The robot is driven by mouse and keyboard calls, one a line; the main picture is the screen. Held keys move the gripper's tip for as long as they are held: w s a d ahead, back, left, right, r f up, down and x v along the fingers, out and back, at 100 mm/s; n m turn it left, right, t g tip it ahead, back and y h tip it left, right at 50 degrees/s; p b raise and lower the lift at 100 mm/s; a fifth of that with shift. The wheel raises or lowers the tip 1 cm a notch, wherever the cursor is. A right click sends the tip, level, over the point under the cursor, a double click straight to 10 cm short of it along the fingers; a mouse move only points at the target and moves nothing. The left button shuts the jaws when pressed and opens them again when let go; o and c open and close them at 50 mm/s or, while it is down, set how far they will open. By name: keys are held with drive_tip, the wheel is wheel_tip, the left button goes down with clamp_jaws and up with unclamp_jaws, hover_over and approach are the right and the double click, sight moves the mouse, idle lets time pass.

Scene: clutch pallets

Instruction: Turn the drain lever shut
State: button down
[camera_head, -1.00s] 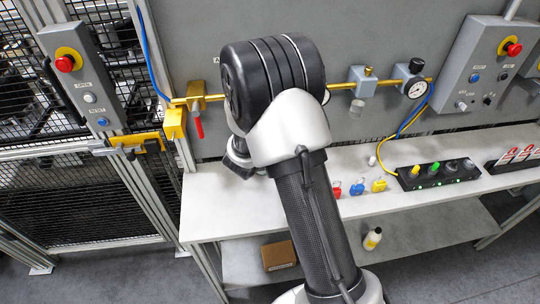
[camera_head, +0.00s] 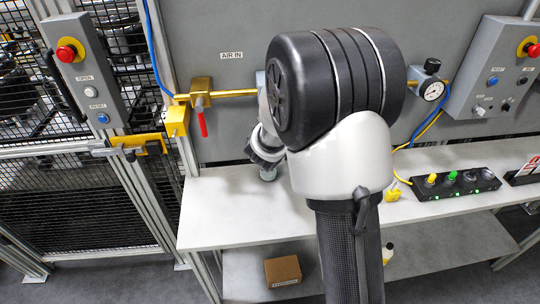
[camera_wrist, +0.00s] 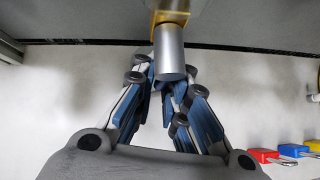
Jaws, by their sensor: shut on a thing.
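My gripper (camera_wrist: 168,88) is shut in the wrist view, its blue-padded fingers drawn in on both sides of a grey metal cylinder (camera_wrist: 170,52). The cylinder hangs under a brass-coloured collar (camera_wrist: 171,17). I cannot make out a separate drain lever; the cylinder and fingers overlap where it could be. In the head view my arm covers the middle of the brass air line (camera_head: 233,93), and only part of my gripper end shows at its left, above the bench. A red-handled lever (camera_head: 203,124) hangs down from the brass valve (camera_head: 200,92) at the left, apart from my gripper.
The white bench (camera_head: 225,205) is clear below my gripper. A pressure gauge (camera_head: 432,91) is on the line to the right. Red (camera_wrist: 265,155), blue (camera_wrist: 292,150) and yellow (camera_wrist: 314,146) padlock-like pieces lie at the wrist view's lower right. A black button strip (camera_head: 455,183) stands further right.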

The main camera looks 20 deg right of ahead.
drive_tip(key=shift+w+r, duration=0.15)
drive_tip(key=shift+r, duration=0.15)
drive_tip(key=c, duration=1.9)
unclamp_jaws()
drive_tip(key=shift+o, duration=1.1)
drive_tip(key=shift+f, duration=0.15)
drive_tip(key=v, duration=1.2)
